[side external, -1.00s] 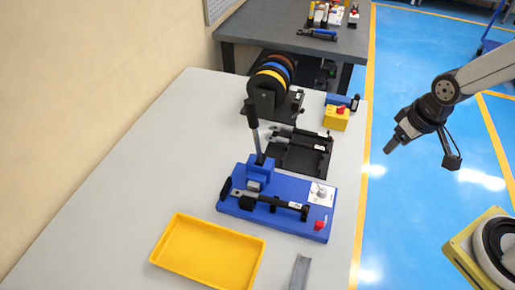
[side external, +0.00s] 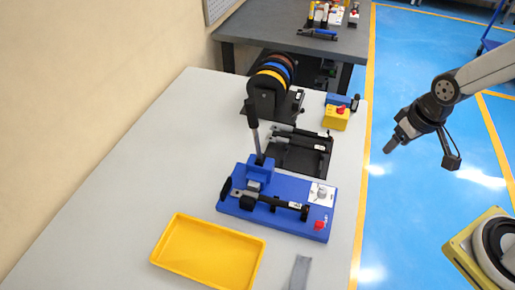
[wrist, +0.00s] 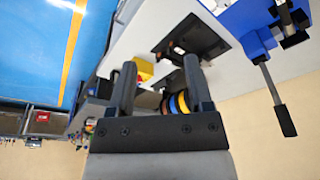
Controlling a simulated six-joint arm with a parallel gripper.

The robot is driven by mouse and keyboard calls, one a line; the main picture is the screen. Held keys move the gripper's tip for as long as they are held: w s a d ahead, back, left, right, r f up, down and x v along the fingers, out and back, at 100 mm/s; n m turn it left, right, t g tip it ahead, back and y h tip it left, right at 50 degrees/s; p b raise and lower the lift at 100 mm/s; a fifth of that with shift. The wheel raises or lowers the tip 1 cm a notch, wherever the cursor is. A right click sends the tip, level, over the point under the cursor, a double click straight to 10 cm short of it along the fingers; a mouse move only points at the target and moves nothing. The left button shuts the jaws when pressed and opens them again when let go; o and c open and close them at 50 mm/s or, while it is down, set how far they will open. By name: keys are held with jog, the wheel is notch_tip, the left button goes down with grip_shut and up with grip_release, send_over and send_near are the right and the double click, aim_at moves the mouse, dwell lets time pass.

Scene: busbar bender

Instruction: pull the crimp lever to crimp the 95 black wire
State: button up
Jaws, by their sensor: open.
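The crimp lever (side external: 253,125) stands upright with a black grip on the blue crimping press (side external: 258,172). In the wrist view the lever (wrist: 280,108) is at the right, clear of my fingers. A black wire (side external: 272,202) lies across the front of the blue base; whether its end is inside the die is too small to tell. My gripper (side external: 388,146) is off to the right over the floor side, well apart from the lever. In the wrist view my gripper (wrist: 160,80) is open with nothing between the fingers.
A yellow tray (side external: 172,232) lies front left on the table. Wire spools (side external: 270,82) stand behind the press, with a black tool holder (side external: 300,152) and a yellow box with a red button (side external: 336,120). A grey strip (side external: 300,272) lies at the front. The left tabletop is clear.

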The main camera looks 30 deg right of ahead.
aim_at(256, 113)
jog(key=shift+o, duration=0.4)
jog(key=w+a+n+t+y, duration=0.25)
jog(key=w+a+t, duration=0.55)
jog(key=w, duration=0.5)
jog(key=w+a+n+t+y, duration=0.1)
jog(key=a+y, duration=0.1)
jog(key=a, duration=0.2)
jog(key=w+a+r+n+t+y, duration=0.1)
jog(key=a+n+t+y, duration=0.1)
jog(key=a, duration=0.3)
jog(key=w+a+r+n+t+y, duration=0.1)
jog(key=a+y, duration=0.2)
jog(key=a, duration=0.2)
jog(key=shift+n+y, duration=0.25)
jog(key=shift+n, duration=0.1)
jog(key=x, duration=0.7)
jog(key=shift+w, duration=0.3)
